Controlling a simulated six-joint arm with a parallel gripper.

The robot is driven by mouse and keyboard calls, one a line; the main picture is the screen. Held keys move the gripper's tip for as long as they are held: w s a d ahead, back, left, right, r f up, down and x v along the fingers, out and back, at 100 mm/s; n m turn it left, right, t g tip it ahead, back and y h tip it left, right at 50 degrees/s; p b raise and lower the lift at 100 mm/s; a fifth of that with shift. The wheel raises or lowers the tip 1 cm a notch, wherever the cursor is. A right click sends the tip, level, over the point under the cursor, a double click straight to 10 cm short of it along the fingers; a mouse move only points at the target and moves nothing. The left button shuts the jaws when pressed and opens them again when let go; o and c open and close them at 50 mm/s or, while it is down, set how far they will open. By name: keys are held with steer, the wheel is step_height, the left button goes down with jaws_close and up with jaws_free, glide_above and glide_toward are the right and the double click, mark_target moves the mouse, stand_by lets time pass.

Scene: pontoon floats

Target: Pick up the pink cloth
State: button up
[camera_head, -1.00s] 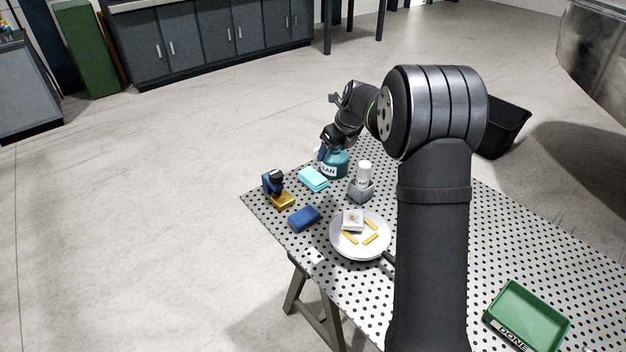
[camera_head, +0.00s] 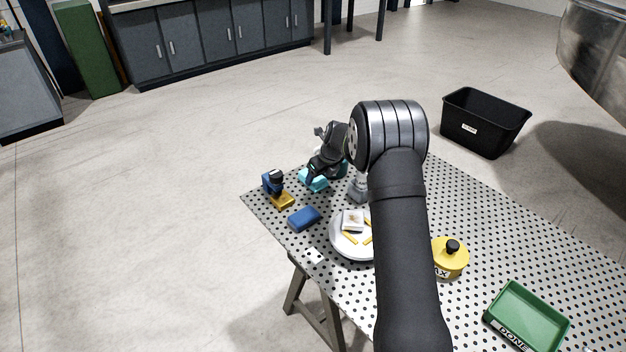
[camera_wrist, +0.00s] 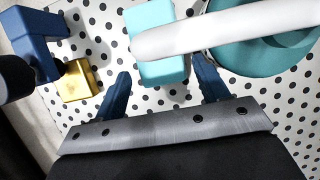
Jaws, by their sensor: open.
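I see no pink cloth in either view. A folded turquoise cloth (camera_head: 317,186) lies near the table's far left edge, partly covered by my arm. In the wrist view the turquoise cloth (camera_wrist: 160,71) lies ahead of and between the blue fingers of my gripper (camera_wrist: 164,84). The gripper is open with nothing held. A white tube-like part (camera_wrist: 225,32) of the teal bottle (camera_wrist: 262,60) crosses over the cloth's upper part in that view. I cannot tell the height of the fingers above the cloth.
A blue and yellow tool (camera_head: 274,187) stands left of the cloth, with a blue block (camera_head: 304,218) nearer. A white plate (camera_head: 345,248) holds yellow strips and a small box.

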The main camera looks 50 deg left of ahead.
steer(key=shift+x, duration=1.1)
steer(key=c, duration=0.7)
steer(key=shift+c, duration=0.2)
steer(key=shift+r, duration=0.5)
steer(key=shift+s+d+r, duration=0.1)
steer(key=shift+d, duration=0.1)
steer(key=s+d, duration=0.1)
steer(key=d, duration=0.1)
steer(key=s+d, duration=0.1)
steer(key=d, duration=0.1)
steer(key=s+d, duration=0.2)
steer(key=shift+d+r, duration=0.1)
steer(key=shift+d, duration=0.3)
step_height(320, 180, up, 14)
steer(key=shift+a, duration=0.15)
